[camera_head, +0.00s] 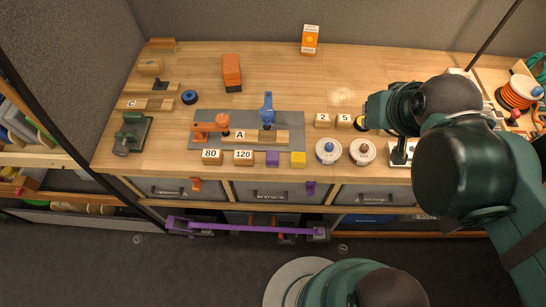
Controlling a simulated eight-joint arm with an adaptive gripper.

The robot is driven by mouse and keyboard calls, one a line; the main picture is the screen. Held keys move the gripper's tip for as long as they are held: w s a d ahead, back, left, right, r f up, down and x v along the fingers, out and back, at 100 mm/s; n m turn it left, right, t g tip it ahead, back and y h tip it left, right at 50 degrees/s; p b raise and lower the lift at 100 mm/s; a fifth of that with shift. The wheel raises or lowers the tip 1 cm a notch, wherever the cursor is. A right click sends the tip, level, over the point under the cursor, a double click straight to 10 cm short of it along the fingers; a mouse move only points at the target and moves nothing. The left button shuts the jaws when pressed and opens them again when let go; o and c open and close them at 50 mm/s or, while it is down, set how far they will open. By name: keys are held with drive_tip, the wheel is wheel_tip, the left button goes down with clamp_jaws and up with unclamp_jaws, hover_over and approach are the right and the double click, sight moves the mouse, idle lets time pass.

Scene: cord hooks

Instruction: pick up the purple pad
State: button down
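A small purple block (272,159), the likely purple pad, sits near the front edge of the wooden bench. It is between the block marked 120 (243,157) and a yellow block (298,159). My gripper (361,122) is at the left end of my dark green arm, to the right of and farther back than the purple block, clear of it. A small dark and yellow part shows at its tip. The fingers are too small and hidden to tell whether they are open.
A grey mat (207,117) holds orange and blue clamps and a block marked A. Two white round tins (328,150) (362,151) stand right of the yellow block. Blocks marked 2 and 5 (344,120) are close to my gripper. A long purple clamp (240,228) hangs below the drawers.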

drive_tip(key=c, duration=1.9)
unclamp_jaws()
drive_tip(key=shift+c, duration=0.2)
drive_tip(key=shift+a, duration=0.1)
drive_tip(key=a+f+n+g+p, duration=0.3)
drive_tip(key=a+n, duration=0.6)
drive_tip(key=a, duration=0.3)
drive_tip(key=a+f+n+g+p, duration=0.4)
drive_tip(key=a+n, duration=0.5)
drive_tip(key=a, duration=0.2)
drive_tip(key=shift+s+a+f, duration=0.35)
